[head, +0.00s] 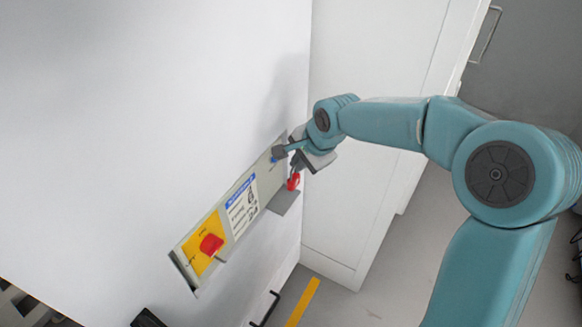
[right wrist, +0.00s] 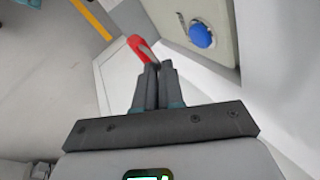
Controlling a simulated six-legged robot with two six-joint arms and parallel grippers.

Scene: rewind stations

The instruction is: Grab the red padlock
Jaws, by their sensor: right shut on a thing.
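The red padlock (head: 293,181) is at the right end of the wall panel, above a small grey shelf (head: 284,202). In the right wrist view the red padlock (right wrist: 142,47) shows at the tips of my right gripper (right wrist: 157,68), whose fingers are close together and shut on it. In the head view my right gripper (head: 295,163) is at the panel's right end, just above the padlock, and partly covers that end. My left gripper is not in view.
The grey panel has a red rotary switch (head: 211,244) on a yellow plate (head: 197,263), a white label (head: 243,209) and a blue button (right wrist: 201,36). White cabinet fronts (head: 365,60) stand to the right. A yellow floor stripe (head: 302,302) runs below on clear grey floor.

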